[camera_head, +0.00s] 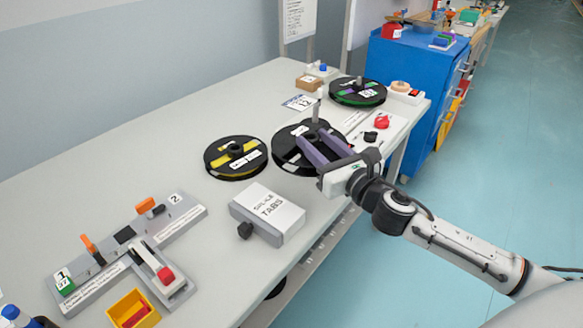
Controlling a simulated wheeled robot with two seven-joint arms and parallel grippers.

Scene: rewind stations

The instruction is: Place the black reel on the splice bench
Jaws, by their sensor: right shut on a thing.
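A black reel (290,160) with a white label lies flat near the middle of the pale grey bench (140,148), which I take to be the splice bench. A grey upright post (317,108) rises at this reel's middle; whether it passes through the hub is hard to tell. My right gripper (311,138) reaches in from the right, its purple fingers shut on the reel's hub area. The fingers hide part of the reel's top, and I cannot tell whether its underside touches anything. My left gripper is not in view.
A splice tabs box (268,212), splicing fixture (120,252) and yellow bin (133,311) stand in front. A red-knob panel (375,130) is right. The bench's left-back is clear.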

